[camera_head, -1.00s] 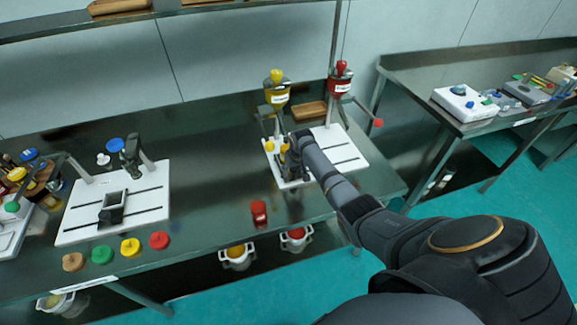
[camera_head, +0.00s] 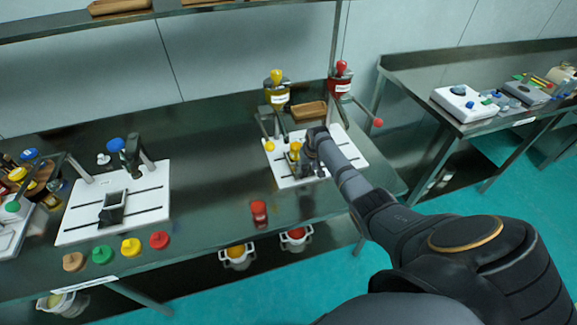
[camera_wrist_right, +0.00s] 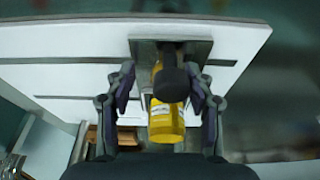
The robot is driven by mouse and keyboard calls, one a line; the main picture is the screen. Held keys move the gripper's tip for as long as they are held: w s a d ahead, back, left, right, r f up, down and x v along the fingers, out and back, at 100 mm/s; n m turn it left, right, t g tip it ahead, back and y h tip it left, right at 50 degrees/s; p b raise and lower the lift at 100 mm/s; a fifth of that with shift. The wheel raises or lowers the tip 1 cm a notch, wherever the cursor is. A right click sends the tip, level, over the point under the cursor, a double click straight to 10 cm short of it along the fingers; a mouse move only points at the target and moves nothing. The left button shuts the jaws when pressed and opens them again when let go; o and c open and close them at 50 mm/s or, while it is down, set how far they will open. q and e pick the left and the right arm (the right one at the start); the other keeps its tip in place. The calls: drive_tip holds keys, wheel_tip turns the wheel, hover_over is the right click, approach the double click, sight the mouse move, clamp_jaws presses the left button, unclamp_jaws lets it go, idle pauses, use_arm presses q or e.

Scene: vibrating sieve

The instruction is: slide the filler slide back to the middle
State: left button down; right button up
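The filler stands on a white board (camera_head: 345,155) with dark slots. A yellow hopper (camera_head: 277,95) and a red hopper (camera_head: 341,85) stand at its back. The filler slide (camera_head: 297,161) is low on the board, partly hidden by my right gripper (camera_head: 311,150). In the right wrist view a grey plate (camera_wrist_right: 145,48) and a dark round knob (camera_wrist_right: 172,83) show in front of a labelled yellow container (camera_wrist_right: 166,122). My right gripper (camera_wrist_right: 164,95) has its fingers spread on both sides of the knob, with visible gaps. My left gripper is not in view.
A red-topped item (camera_head: 259,212) stands near the table's front edge. A brown tray (camera_head: 310,111) lies behind the board. Another white board (camera_head: 145,205) with a dark frame is at the left, with several coloured caps before it.

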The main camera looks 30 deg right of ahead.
drive_tip(key=shift+s+d, duration=0.2)
drive_tip(key=shift+d, duration=0.6)
drive_tip(key=shift+s+d, duration=0.2)
drive_tip(key=shift+d, duration=0.55)
drive_tip(key=shift+s+d+b, duration=0.2)
drive_tip(key=shift+d+b, duration=0.1)
drive_tip(key=shift+d, duration=0.5)
drive_tip(key=shift+s+d+b, duration=0.15)
drive_tip(key=shift+d+b, duration=0.1)
drive_tip(key=shift+d, duration=0.55)
drive_tip(key=shift+s+d+b, duration=0.2)
drive_tip(key=shift+d+b, duration=0.1)
drive_tip(key=shift+d, duration=0.5)
drive_tip(key=o, duration=1)
drive_tip(key=p+v, duration=0.9)
drive_tip(key=p, duration=0.3)
drive_tip(key=shift+p, duration=0.3)
